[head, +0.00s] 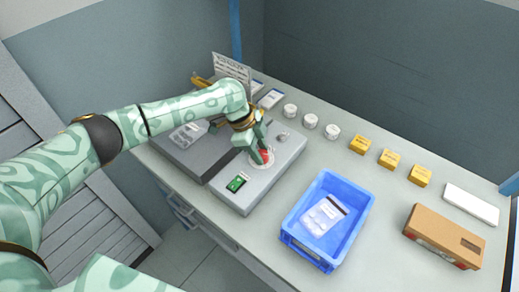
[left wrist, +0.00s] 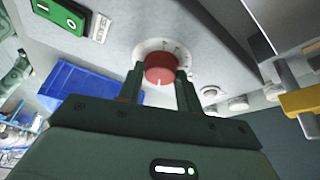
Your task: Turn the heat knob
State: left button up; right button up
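The red heat knob (left wrist: 160,69) sits on a round white dial with marks on the grey blower unit (head: 285,163). It also shows in the head view (head: 265,157), partly hidden by my gripper. My left gripper (left wrist: 160,75) has one finger on each side of the knob. The fingers stand apart with the knob between them; I cannot tell whether both touch it. In the head view my left gripper (head: 260,152) points down at the dial. A green switch (head: 236,183) is on the same unit, nearer the front edge. My right gripper is not in view.
A blue crate (head: 291,241) holding a bagged item stands right of the unit. White round pots (head: 310,121), several yellow boxes (head: 389,159), a cardboard box (head: 443,236) and a white block (head: 470,204) lie on the bench. A sign (head: 231,70) stands behind my left wrist.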

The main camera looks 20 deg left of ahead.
pick_arm(q)
jog(key=shift+r+n+p, duration=0.2)
jog(key=shift+n+p, duration=0.1)
jog(key=shift+p, duration=0.5)
jog(key=n+t+p, duration=0.1)
jog(key=n+p, duration=0.2)
jog(key=p, duration=0.1)
jog(key=n+t+y+p, duration=0.1)
jog(key=n+p, duration=0.2)
jog(key=p, duration=0.1)
jog(key=n+t+p, duration=0.1)
jog(key=n+p, duration=0.2)
jog(key=p, duration=0.2)
jog(key=shift+s+d+y, duration=0.2)
jog(key=shift+s+y, duration=0.05)
jog(key=shift+y, duration=0.05)
jog(key=shift+f+n+t+y+p, duration=0.1)
jog(key=shift+n+t+y+p, duration=0.25)
jog(key=shift+n+p, duration=0.75)
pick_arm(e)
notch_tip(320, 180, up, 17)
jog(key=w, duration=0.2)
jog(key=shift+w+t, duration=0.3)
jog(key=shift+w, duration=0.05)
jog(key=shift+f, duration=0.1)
pick_arm(q)
jog(key=o, duration=1)
jog(key=shift+f, duration=0.1)
